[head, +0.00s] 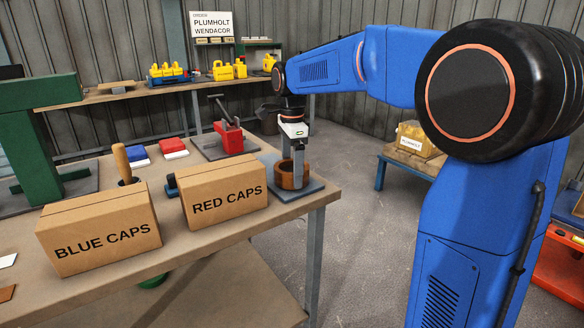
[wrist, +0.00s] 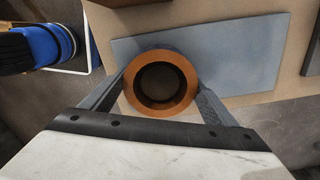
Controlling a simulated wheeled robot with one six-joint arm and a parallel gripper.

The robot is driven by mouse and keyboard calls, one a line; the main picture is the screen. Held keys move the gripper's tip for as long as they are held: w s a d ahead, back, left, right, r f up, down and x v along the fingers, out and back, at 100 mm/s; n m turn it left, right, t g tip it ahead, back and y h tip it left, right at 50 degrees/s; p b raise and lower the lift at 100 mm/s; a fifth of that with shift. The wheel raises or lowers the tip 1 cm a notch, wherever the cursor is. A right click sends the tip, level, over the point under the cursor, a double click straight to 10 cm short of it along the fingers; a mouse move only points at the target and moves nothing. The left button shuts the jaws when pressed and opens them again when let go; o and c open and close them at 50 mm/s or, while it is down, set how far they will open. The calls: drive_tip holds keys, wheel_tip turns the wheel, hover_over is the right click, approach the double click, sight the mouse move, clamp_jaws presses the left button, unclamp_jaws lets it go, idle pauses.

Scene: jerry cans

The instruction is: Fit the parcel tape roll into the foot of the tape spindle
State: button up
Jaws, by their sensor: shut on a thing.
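The parcel tape roll (head: 294,173) is a brown ring at the right end of the workbench. My gripper (head: 293,165) points down and is shut on it. In the wrist view the roll (wrist: 184,97) sits between the two fingers with its dark hole facing me. A flat blue-grey plate (head: 313,187), which looks like the spindle's foot, lies on the bench under the roll. In the wrist view the roll overlaps the near left edge of this plate (wrist: 245,60). No spindle post can be made out. I cannot tell whether the roll touches the plate.
The RED CAPS box (head: 222,191) stands just left of the plate, and the BLUE CAPS box (head: 98,232) is further left. A red lever device (head: 229,138) stands behind. The bench's right edge is close to the plate, with open floor beyond.

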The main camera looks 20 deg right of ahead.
drive_tip(key=shift+f, duration=0.3)
drive_tip(key=o, duration=1.2)
drive_tip(key=shift+c, duration=0.2)
drive_tip(key=shift+r, duration=0.1)
wheel_tip(320, 180, up, 17)
drive_tip(key=s+d+f+n+t, duration=0.1)
drive_tip(key=s+d+f+n, duration=0.1)
drive_tip(key=s+f+n, duration=0.5)
drive_tip(key=s+d+f+n+t, duration=0.1)
drive_tip(key=s+d+f+n, duration=0.15)
drive_tip(key=s, duration=0.85)
drive_tip(key=s+d+f+n+t, duration=0.2)
drive_tip(key=s+f+n, duration=0.6)
drive_tip(key=s+f, duration=0.7)
drive_tip(key=shift+s+d+f+t, duration=0.2)
drive_tip(key=shift+f+t, duration=0.2)
drive_tip(key=shift+f, duration=0.55)
